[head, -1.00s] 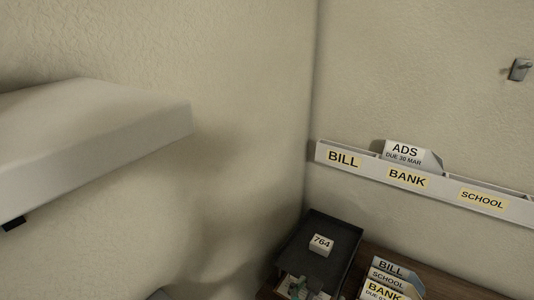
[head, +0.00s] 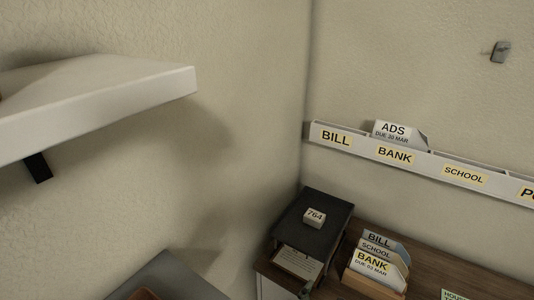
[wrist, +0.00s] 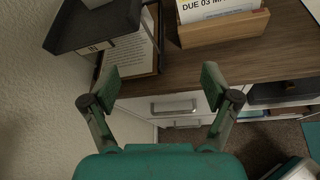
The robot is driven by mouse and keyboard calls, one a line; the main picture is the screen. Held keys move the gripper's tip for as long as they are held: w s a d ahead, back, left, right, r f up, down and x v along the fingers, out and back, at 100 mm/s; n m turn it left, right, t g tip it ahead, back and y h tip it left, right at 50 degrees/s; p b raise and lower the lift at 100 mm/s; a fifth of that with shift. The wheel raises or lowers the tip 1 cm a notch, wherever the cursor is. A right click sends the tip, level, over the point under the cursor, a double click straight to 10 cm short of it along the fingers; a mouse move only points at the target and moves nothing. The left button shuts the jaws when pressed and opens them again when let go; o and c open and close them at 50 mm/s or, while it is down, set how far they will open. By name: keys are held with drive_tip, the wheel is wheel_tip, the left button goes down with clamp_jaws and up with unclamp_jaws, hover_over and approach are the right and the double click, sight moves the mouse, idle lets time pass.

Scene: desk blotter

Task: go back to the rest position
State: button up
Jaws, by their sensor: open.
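My gripper (wrist: 160,88) shows in the wrist view with its two green fingers spread apart. It is open and nothing is between the fingers. It is above the front edge of the wooden desk (wrist: 190,75), over white drawers (wrist: 180,104). My gripper does not show in the head view.
A dark tray (head: 325,212) with a block marked 764 (head: 314,217) stands in the corner. Beside it is a wooden holder (head: 373,285) with envelopes. A wall rack (head: 415,160) labelled BILL, BANK and SCHOOL holds an ADS envelope (head: 396,135). A white shelf (head: 110,95) juts out at left.

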drive_tip(key=s+d+f+m+y, duration=0.25)
drive_tip(key=s+f+m, duration=0.25)
drive_tip(key=s, duration=0.3)
drive_tip(key=s+d+f+m+y, duration=0.1)
drive_tip(key=s+f+m+y, duration=0.3)
drive_tip(key=s, duration=0.3)
drive_tip(key=s+r+m+t, duration=0.1)
drive_tip(key=s+r+m, duration=0.2)
drive_tip(key=s+m, duration=0.6)
drive_tip(key=s+d+r+m+t, duration=0.1)
drive_tip(key=s+r+m, duration=0.3)
drive_tip(key=s+m, duration=0.5)
drive_tip(key=shift+s+r+t+h, duration=0.2)
drive_tip(key=shift+s+t+h, duration=0.2)
drive_tip(key=shift+s, duration=0.2)
drive_tip(key=shift+d, duration=0.1)
